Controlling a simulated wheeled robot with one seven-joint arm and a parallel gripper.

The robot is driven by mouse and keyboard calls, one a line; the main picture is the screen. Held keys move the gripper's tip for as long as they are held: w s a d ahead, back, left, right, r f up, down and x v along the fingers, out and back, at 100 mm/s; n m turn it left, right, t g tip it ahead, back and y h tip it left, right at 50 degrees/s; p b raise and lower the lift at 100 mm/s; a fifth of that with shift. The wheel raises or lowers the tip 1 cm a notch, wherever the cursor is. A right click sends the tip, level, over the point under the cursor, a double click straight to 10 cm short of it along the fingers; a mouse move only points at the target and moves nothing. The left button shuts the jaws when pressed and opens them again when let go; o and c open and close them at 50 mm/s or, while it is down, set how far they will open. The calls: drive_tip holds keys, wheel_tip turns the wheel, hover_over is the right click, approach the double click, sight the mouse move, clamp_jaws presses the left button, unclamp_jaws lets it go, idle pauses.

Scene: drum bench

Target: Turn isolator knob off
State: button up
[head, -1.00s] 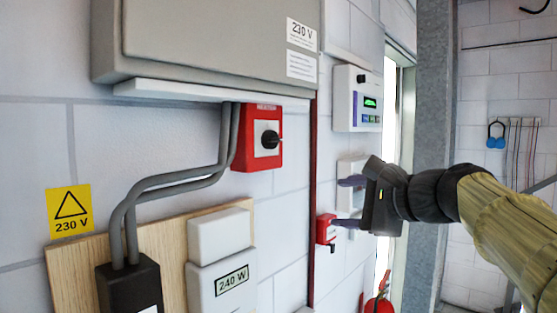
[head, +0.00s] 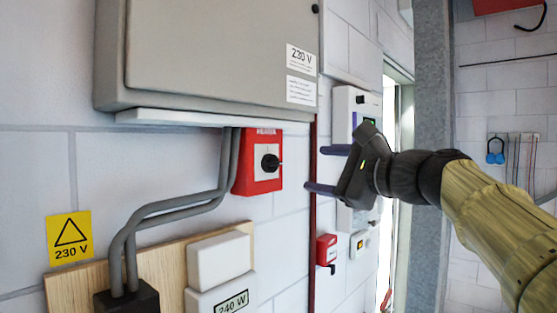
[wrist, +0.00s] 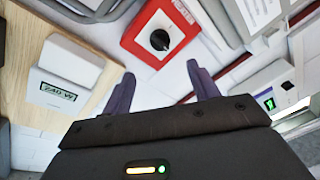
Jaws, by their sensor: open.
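The isolator is a red box (head: 246,178) with a pale plate on the wall below the grey cabinet. Its round black knob (head: 270,163) faces out from the plate. In the wrist view the red box (wrist: 138,29) and the black knob (wrist: 160,40) show at top centre, beyond the fingertips. My gripper (head: 312,169) is open and empty, to the right of the knob in the head view, its two purple fingers pointing left. The fingers are apart from the knob. The knob's exact setting is too small to read.
A grey cabinet (head: 210,55) overhangs the isolator. Grey conduits (head: 180,205) run down on its left to a wooden board (head: 75,275). A smaller red box (head: 326,250) and a white panel (head: 343,100) are on the wall to the right.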

sight(277, 165)
drive_tip(key=p+x, duration=0.4)
drive_tip(key=x, duration=0.7)
drive_tip(key=shift+w+a+r+p, duration=0.15)
drive_tip(key=shift+w+a+p, duration=0.1)
drive_tip(key=shift+p, duration=0.1)
drive_tip(key=shift+w+a, duration=0.35)
drive_tip(key=shift+w, duration=0.05)
drive_tip(key=c, duration=1)
